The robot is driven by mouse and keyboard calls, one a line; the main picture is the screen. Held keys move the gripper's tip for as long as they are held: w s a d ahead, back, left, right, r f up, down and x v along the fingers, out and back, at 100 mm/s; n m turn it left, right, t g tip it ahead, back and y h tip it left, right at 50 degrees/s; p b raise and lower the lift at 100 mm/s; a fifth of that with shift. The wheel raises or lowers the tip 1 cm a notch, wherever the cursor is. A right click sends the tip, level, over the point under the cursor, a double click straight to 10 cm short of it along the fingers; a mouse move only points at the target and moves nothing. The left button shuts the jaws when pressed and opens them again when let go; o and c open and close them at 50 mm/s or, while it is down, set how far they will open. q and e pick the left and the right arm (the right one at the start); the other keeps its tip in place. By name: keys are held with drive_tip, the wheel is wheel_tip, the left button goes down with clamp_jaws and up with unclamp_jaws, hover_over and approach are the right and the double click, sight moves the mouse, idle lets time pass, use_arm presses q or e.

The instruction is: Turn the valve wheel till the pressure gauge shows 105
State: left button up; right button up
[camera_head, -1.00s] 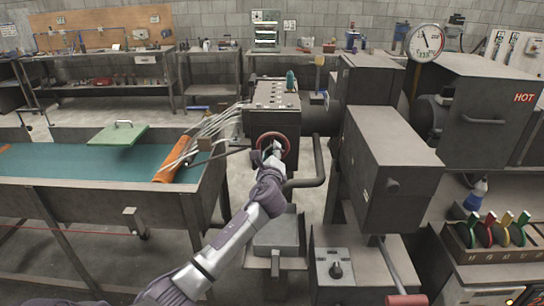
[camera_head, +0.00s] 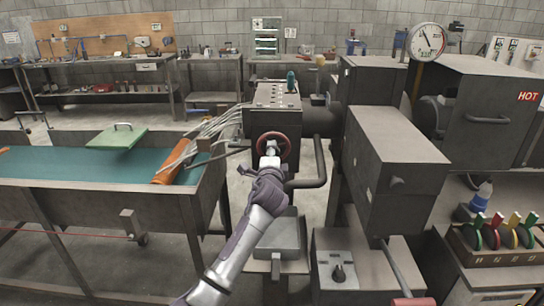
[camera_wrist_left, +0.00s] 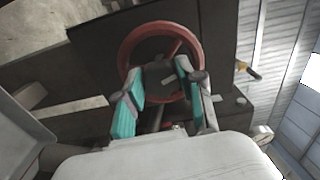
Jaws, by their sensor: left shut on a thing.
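The red valve wheel (camera_head: 273,146) is on the front of the dark machine block, in the middle of the head view. It also shows as a red ring in the left wrist view (camera_wrist_left: 128,46). My left gripper (camera_head: 270,150) is at the wheel, shut on it; in the left wrist view its teal-padded fingers (camera_wrist_left: 160,84) reach inside the ring near its lower part. The exact contact is hard to see. The round white pressure gauge (camera_head: 427,41) stands at the upper right with a dark needle; its figures are too small to read surely. My right gripper is not in view.
A trough with teal cloth (camera_head: 70,163) and an orange roll (camera_head: 174,163) stands at the left. A bent dark pipe (camera_head: 318,165) runs just right of the wheel. A grey box machine (camera_head: 400,160) and colored levers (camera_head: 496,230) are at the right.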

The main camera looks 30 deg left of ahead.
use_arm(q)
drive_tip(key=shift+n, duration=0.3)
drive_tip(key=shift+f, duration=0.1)
drive_tip(key=o, duration=1.1)
drive_tip(key=shift+o, duration=0.2)
drive_tip(key=v, duration=1.2)
drive_tip(key=shift+a, duration=0.1)
